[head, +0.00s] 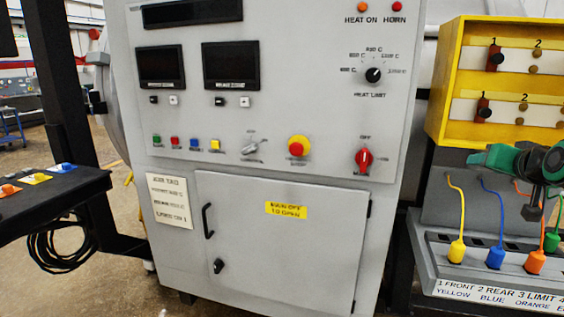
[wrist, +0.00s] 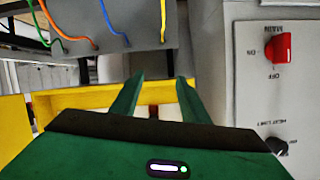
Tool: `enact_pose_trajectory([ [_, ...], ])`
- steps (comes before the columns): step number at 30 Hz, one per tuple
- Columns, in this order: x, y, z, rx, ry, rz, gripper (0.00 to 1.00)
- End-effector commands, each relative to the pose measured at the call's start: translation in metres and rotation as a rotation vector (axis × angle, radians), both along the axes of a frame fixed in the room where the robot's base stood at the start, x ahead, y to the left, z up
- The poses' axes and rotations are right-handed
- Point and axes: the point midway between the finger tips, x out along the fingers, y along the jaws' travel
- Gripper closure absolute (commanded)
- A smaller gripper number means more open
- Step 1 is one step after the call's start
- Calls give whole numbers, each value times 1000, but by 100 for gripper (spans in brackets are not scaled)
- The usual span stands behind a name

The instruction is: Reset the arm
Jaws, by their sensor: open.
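My gripper (head: 482,158) is at the right edge of the head view, in front of the lower part of the yellow box and above the coloured plugs. In the wrist view, which is upside down, its two green fingers (wrist: 160,82) are spread apart with nothing between them. The yellow box's frame (wrist: 85,97) shows behind the fingers. The grey furnace cabinet (head: 280,180) stands to the left of the gripper in the head view, with its door closed.
The yellow box (head: 443,85) holds numbered rows of knobs. Yellow (head: 457,250), blue (head: 495,257) and orange (head: 535,262) plugs with cables stand below. The red main switch (head: 364,160) sticks out of the cabinet. A dark button console (head: 50,200) is at left.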

Motion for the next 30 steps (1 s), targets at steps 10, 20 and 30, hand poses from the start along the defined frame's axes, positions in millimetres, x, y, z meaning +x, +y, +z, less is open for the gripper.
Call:
enact_pose_trajectory([
  [10,-122,65,-154,203,653,27,59],
  [20,-247,118,-205,380,1098,21,59],
  [30,-267,126,-208,409,1161,16,59],
])
